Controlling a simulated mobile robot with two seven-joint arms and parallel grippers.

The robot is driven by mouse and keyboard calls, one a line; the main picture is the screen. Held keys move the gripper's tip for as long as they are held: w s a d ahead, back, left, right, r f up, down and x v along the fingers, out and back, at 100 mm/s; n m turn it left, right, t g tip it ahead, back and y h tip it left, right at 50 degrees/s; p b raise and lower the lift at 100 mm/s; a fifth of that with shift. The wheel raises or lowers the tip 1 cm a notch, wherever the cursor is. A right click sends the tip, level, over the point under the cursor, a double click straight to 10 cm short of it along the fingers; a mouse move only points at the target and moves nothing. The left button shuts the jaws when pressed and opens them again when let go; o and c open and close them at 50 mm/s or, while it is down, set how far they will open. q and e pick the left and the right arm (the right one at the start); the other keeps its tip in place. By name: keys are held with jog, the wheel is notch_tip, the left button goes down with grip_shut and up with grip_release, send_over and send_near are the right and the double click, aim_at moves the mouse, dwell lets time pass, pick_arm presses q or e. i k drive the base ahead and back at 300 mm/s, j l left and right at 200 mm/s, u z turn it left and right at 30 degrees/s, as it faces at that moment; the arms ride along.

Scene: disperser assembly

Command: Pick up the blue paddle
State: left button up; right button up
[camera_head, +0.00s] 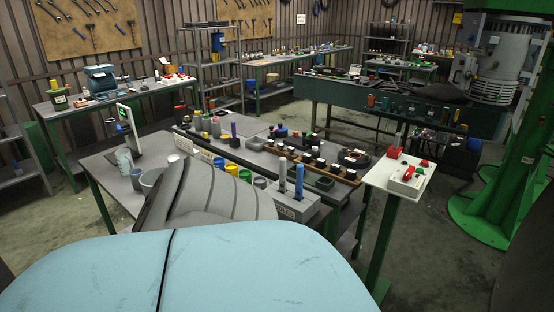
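Two upright blue, stick-like pieces stand in a grey labelled box (292,208) at the near right of the workbench. One blue piece (299,180) is on the right and the other blue piece (282,174) is just left of it. Either may be the blue paddle; their lower ends are hidden in the box, and the label is too small to read surely. Neither of my grippers shows in the head view, and nothing is seen touching the blue pieces.
Coloured cups, including a yellow cup (231,169), stand left of the box. A wooden rack (318,169) with several dark-and-white pieces lies behind it. A white control stand (398,174) with red switches is at the right. A large grey ribbed form hides the bench's near left.

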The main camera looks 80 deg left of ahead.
aim_at(300, 167)
jog(key=i+j+u, duration=0.1)
jog(key=u, duration=0.3)
jog(key=i+u, duration=0.45)
jog(key=u, duration=0.3)
jog(key=i+u, duration=0.2)
jog(key=u, duration=0.2)
